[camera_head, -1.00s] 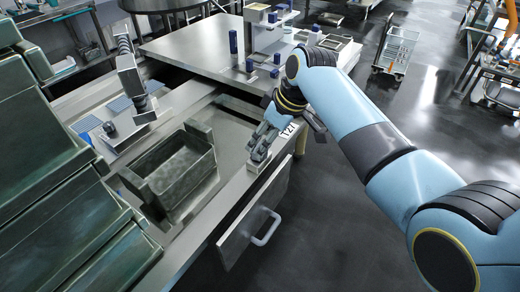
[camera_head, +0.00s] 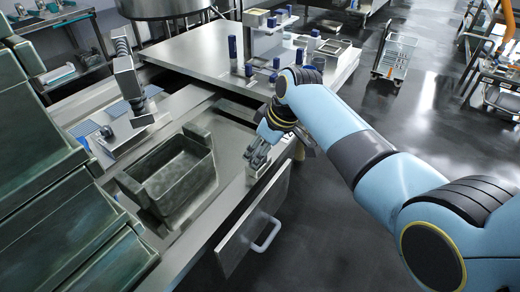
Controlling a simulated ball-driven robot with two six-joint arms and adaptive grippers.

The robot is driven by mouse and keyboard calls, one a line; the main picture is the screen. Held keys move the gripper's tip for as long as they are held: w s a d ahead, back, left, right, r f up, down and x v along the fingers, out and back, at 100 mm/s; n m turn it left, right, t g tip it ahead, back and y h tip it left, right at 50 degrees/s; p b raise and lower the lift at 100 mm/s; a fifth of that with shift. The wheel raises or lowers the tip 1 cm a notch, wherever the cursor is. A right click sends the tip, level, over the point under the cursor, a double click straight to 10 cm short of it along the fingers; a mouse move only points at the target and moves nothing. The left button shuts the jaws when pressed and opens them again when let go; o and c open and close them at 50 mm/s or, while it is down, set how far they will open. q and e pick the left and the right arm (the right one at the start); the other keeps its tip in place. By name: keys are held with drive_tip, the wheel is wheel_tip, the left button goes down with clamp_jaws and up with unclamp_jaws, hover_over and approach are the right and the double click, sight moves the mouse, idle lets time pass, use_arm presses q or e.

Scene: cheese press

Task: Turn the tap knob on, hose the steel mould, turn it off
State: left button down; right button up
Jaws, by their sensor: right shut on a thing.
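My right gripper (camera_head: 257,152) is at the front rim of the sink bench, low over a small pale block (camera_head: 258,168). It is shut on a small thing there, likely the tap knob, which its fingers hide. A dark, open rectangular box (camera_head: 180,176) with raised ends, likely the steel mould, sits in the sink basin (camera_head: 228,135), left of the gripper and apart from it. A dark jointed fitting (camera_head: 126,75) stands at the back left of the sink; I cannot tell whether it is the hose. My left gripper is out of view.
Large grey-green slabs (camera_head: 45,150) rise at the left edge. A drawer front with a handle (camera_head: 268,235) is below the gripper. A steel table (camera_head: 195,52) with blue posts stands behind. A wire trolley (camera_head: 393,57) is farther back.

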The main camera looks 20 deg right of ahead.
drive_tip(key=shift+c, duration=0.6)
drive_tip(key=shift+n, duration=0.4)
drive_tip(key=shift+r+n+g+y+p, duration=0.1)
drive_tip(key=shift+n+g+y+p, duration=0.35)
drive_tip(key=shift+n, duration=0.55)
drive_tip(key=n+g, duration=0.1)
drive_tip(key=n, duration=0.1)
drive_tip(key=shift+w+n+y, duration=0.1)
drive_tip(key=shift+n+y, duration=0.15)
drive_tip(key=shift+n, duration=0.15)
drive_tip(key=n, duration=0.1)
drive_tip(key=n+g+b, duration=0.1)
drive_tip(key=n, duration=0.1)
drive_tip(key=shift+w+f+n+b, duration=0.1)
drive_tip(key=shift+f+n+b, duration=0.1)
drive_tip(key=shift+n+b, duration=0.1)
drive_tip(key=n+g+b, duration=0.2)
drive_tip(key=n, duration=0.2)
drive_tip(key=shift+n, duration=0.3)
drive_tip(key=shift+r, duration=0.1)
